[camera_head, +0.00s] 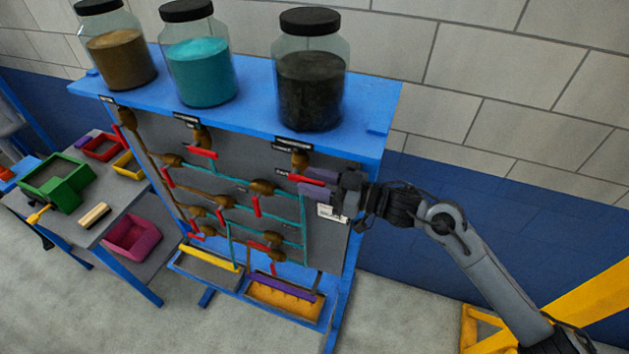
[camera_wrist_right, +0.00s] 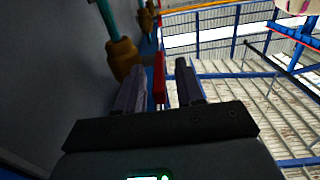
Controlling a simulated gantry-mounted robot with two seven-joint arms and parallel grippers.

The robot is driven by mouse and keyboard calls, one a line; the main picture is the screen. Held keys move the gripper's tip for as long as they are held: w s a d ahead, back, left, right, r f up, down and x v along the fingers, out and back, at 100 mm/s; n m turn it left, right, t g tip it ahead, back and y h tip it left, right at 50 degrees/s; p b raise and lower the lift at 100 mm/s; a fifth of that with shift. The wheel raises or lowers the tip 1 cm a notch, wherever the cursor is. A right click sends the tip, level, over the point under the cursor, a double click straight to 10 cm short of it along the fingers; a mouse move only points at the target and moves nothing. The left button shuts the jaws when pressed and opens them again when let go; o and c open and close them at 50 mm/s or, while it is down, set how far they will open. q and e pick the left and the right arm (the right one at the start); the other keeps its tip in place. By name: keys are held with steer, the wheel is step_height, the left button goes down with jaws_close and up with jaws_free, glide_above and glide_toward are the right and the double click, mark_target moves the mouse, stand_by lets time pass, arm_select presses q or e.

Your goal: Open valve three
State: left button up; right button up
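The blue-framed panel (camera_head: 388,110) carries several brass valves with red handles and teal and brown pipes. The brass valve (camera_head: 300,158) under the jar of black material is the one nearest my right gripper. My right gripper (camera_head: 308,186) comes in from the right at the panel's upper right. In the right wrist view, its two purple-grey fingers (camera_wrist_right: 160,88) stand apart on either side of a red handle (camera_wrist_right: 158,72), with small gaps visible. A brass valve body (camera_wrist_right: 123,58) is beside the left finger. The labels are too small to read. My left gripper is not in view.
Jars with brown (camera_head: 122,58), teal (camera_head: 201,70) and black (camera_head: 310,88) contents stand on top of the panel. Trays (camera_head: 286,300) sit at its foot. A side table on the left holds a green box (camera_head: 58,188) and a magenta bin (camera_head: 132,236).

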jaws_close()
steer(key=shift+r, duration=0.25)
stand_by(1.0)
